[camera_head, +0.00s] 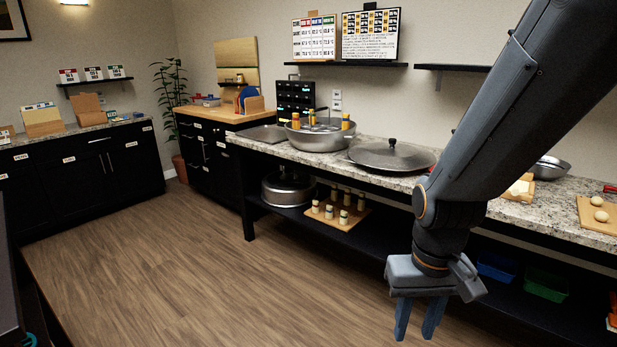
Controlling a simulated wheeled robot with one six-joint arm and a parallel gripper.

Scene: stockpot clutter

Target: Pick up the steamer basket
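My gripper (418,328) hangs in front of the counter at the lower right, pointing down. Its two fingers are apart with nothing between them. I cannot clearly tell which thing is the steamer basket. A wide metal pot (318,143) stands on the granite counter (385,151), with several orange-yellow jars and a greyish insert at its top; its inside is mostly hidden. Another round metal vessel (284,192) sits on the dark lower shelf, partly in shadow. My gripper is well to the right of both and nearer to me.
A large lid (392,155) lies on the counter right of the pot. Small jars stand on a wooden board (335,218) on the lower shelf. A metal bowl (549,168) and blue (496,266) and green (546,283) bins are at right. The wooden floor (190,265) is clear.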

